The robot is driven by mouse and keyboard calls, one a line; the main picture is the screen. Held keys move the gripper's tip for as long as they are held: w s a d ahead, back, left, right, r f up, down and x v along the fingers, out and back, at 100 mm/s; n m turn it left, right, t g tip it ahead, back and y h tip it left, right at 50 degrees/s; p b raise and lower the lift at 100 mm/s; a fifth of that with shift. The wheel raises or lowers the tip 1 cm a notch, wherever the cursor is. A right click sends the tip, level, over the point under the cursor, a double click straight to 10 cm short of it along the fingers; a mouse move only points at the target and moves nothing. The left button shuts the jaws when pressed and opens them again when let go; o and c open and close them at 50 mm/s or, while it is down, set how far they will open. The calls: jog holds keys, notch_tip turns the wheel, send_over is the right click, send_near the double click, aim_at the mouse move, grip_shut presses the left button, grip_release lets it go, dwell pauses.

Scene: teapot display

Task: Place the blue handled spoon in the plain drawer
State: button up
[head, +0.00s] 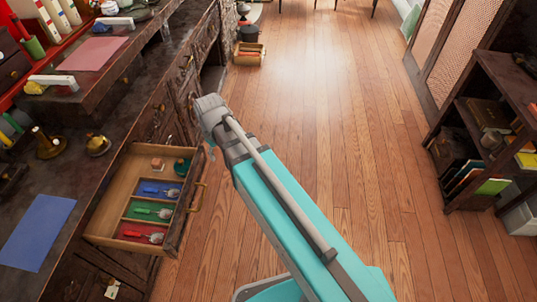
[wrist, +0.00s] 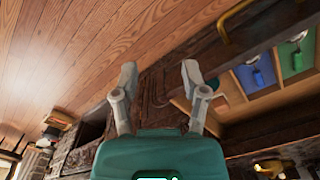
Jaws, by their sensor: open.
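The blue handled spoon (head: 160,191) lies on a blue mat in one compartment of the open wooden drawer (head: 108,217). Its metal end points toward the drawer front. The spoon also shows at the right in the wrist view (wrist: 257,78). The plain wood compartment (head: 143,176) beside it holds a small pinkish block and a dark teal round item. My gripper (wrist: 158,76) is open and empty, with its two grey fingers apart. In the wrist view it is left of the drawer, not over the spoon. In the head view my arm's end is beyond the drawer and the fingers are not clear.
A green handled spoon (head: 151,212) and a red handled spoon (head: 142,235) lie in other compartments. The counter (head: 70,150) above carries a blue sheet (head: 37,232) and brass items. A bookshelf (head: 485,120) stands at the right.

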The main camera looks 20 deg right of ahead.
jog(key=s+d+m, duration=0.3)
jog(key=d, duration=0.4)
jog(key=s+d+m, duration=0.2)
jog(key=d+m, duration=0.1)
jog(key=d, duration=0.5)
jog(key=shift+s, duration=0.4)
notch_tip(320, 180, up, 20)
jog(key=p, duration=2)
